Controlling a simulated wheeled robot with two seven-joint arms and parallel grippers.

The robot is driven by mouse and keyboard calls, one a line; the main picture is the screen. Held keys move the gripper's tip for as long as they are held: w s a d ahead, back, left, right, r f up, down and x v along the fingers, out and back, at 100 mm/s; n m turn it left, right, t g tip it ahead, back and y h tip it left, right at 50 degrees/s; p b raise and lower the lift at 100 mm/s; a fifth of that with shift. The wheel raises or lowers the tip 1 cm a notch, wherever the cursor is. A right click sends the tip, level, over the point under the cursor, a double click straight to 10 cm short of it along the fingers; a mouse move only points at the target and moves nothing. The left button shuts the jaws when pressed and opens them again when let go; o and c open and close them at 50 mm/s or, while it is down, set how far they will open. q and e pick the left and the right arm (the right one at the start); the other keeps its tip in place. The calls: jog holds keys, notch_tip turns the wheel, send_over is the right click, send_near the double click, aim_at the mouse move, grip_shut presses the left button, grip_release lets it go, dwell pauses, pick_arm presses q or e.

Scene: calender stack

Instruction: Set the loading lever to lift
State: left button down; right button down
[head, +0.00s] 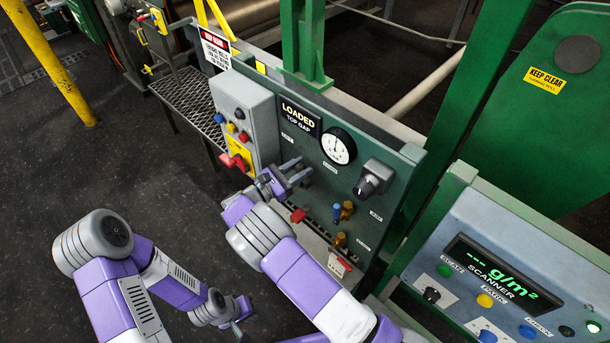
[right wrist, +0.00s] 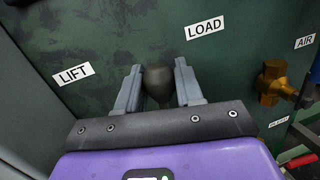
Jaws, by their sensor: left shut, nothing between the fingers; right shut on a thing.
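The loading lever shows in the right wrist view as a dark rounded knob (right wrist: 158,82) in front of a green panel. My right gripper (right wrist: 157,90) is shut on this knob, one finger on each side. The LIFT label (right wrist: 74,74) is to the left of the knob and the LOAD label (right wrist: 205,30) is to its upper right. The rest of the lever is hidden. In the head view my right gripper (head: 297,174) is at the green panel (head: 390,160), below the LOADED sign (head: 299,114). My left gripper (head: 243,318) is shut and empty, low over the dark floor.
A round gauge (head: 338,146) and a black rotary knob (head: 374,180) are right of my right gripper. Brass valves (head: 341,238) sit lower on the panel. A grey button box (head: 243,112) stands to the left. A scanner console (head: 490,275) is at the right.

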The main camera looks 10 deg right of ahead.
jog(key=shift+w+a+n, duration=0.35)
jog(key=shift+w+n, duration=0.15)
jog(key=shift+n, duration=0.2)
jog(key=c, duration=0.8)
grip_release()
jog(key=b+v, duration=0.2)
jog(key=v, duration=0.5)
jog(key=shift+s+a, duration=0.15)
jog(key=shift+a, duration=0.1)
jog(key=shift+f, duration=0.1)
jog(key=shift+c, duration=0.4)
